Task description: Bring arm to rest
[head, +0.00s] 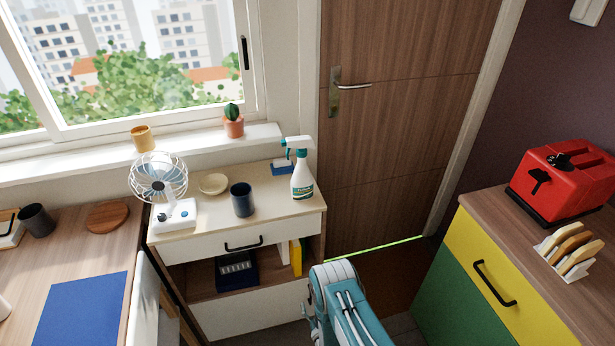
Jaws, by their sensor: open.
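My arm (345,310), teal and white, shows at the bottom middle of the head view, in front of the small cabinet and the floor by the door. Only a rounded white joint and part of the links show. My gripper is not in view, so I cannot see its fingers or anything between them. No part of the arm that shows is seen holding a thing.
A cabinet (270,228) with an open shelf carries a fan (160,180), a dark cup (242,200) and a spray bottle (302,172). A desk (75,235) is left; a yellow-green cabinet (470,250) with a red toaster (565,180) is right. The door (400,130) is shut.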

